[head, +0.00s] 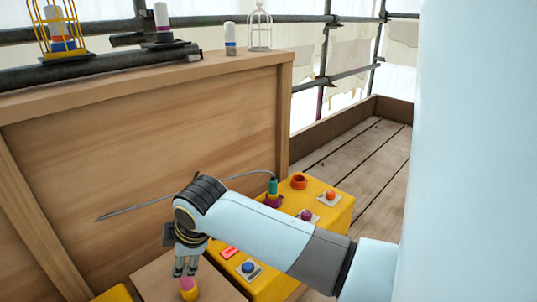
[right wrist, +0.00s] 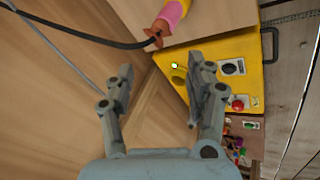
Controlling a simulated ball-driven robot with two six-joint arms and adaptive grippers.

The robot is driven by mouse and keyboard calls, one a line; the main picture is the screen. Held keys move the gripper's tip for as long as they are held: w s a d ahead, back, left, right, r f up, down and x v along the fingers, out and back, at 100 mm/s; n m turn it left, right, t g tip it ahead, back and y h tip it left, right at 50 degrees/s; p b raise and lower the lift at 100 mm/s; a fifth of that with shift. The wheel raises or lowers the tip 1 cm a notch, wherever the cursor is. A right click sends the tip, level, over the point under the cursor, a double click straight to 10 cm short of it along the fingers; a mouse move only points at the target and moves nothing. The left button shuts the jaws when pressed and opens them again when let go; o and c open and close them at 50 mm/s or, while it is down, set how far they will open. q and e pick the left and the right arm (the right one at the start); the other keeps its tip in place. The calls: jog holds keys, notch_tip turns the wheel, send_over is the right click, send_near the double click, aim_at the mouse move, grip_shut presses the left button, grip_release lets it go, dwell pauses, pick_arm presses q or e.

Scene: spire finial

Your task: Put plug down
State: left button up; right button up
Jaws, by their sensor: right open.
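A pink and yellow piece (head: 188,290), which looks like the plug, stands on a wooden surface at the bottom of the head view. In the right wrist view the piece (right wrist: 172,15) shows at the top, with a brown flared end. My right gripper (head: 185,268) is just above it in the head view. In the right wrist view the gripper (right wrist: 160,72) has its fingers apart with nothing between them, and the piece lies beyond the fingertips. A teal and purple plug (head: 273,190) with a grey cable stands on the yellow box. My left gripper is not in view.
A tall wooden panel (head: 150,130) stands behind. On its ledge are a white cage (head: 260,30) and a white-blue cylinder (head: 230,40).

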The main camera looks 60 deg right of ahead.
jog(key=s+d+f+m+g, duration=0.1)
jog(key=s+f+m, duration=0.2)
jog(key=s+f, duration=0.5)
jog(key=s+f+m+g, duration=0.2)
jog(key=s+f, duration=0.6)
jog(key=s, duration=0.8)
jog(key=s+d+f+m+g, duration=0.1)
jog(key=s+f+m+g, duration=0.1)
jog(key=s+f+m, duration=0.2)
jog(key=s+f, duration=0.3)
jog(key=s, duration=0.5)
jog(key=shift+s+d+f+h, duration=0.25)
jog(key=shift+d+f+h, duration=0.05)
jog(key=shift+f+h, duration=0.1)
